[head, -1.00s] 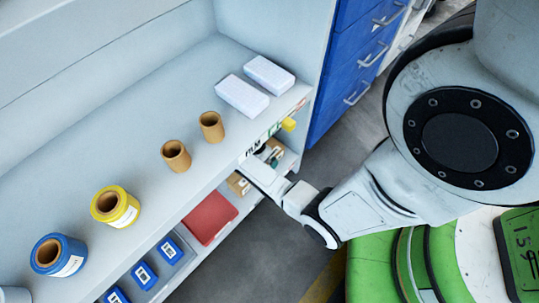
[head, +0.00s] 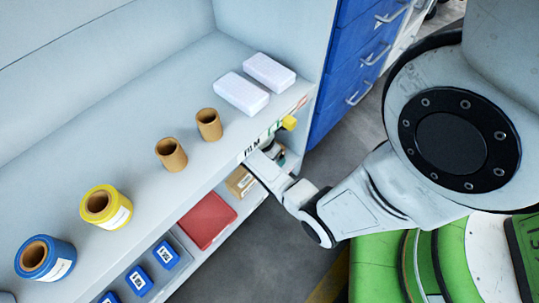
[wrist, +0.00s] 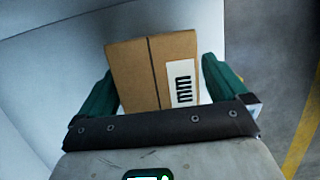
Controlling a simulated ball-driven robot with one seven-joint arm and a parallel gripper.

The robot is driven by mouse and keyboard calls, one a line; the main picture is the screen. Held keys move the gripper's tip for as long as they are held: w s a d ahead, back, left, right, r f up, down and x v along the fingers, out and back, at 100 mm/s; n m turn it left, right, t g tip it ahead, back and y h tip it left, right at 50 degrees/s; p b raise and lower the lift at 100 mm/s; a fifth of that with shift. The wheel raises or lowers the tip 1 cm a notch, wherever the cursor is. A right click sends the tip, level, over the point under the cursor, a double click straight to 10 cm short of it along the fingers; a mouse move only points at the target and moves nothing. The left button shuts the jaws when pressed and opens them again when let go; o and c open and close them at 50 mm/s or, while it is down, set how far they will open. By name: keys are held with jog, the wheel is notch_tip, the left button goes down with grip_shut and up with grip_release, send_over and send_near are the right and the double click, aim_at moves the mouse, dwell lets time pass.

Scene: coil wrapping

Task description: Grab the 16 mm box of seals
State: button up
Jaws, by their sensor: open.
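In the wrist view a brown cardboard box (wrist: 155,70) with a dark seam and a white label stands between the green fingers of my gripper (wrist: 158,92). The label seems to show "mm", but I cannot read a size number. The fingers are apart, one on each side of the box; I cannot tell whether either touches it. In the head view my gripper reaches under the upper shelf's front edge, and its fingertips are largely hidden. A cardboard box (head: 240,181) shows on the lower shelf just left of it; I cannot tell whether this is the same box.
The upper shelf (head: 110,150) overhangs the lower one. It carries two white blocks (head: 255,83), two brown tubes (head: 190,140), a yellow roll (head: 106,207) and a blue roll (head: 45,258). A red box (head: 207,220) and blue items (head: 152,268) sit below. Blue drawers (head: 350,60) stand behind.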

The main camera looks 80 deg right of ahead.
jog(key=shift+f, duration=0.2)
jog(key=shift+c, duration=0.5)
jog(key=c, duration=1.5)
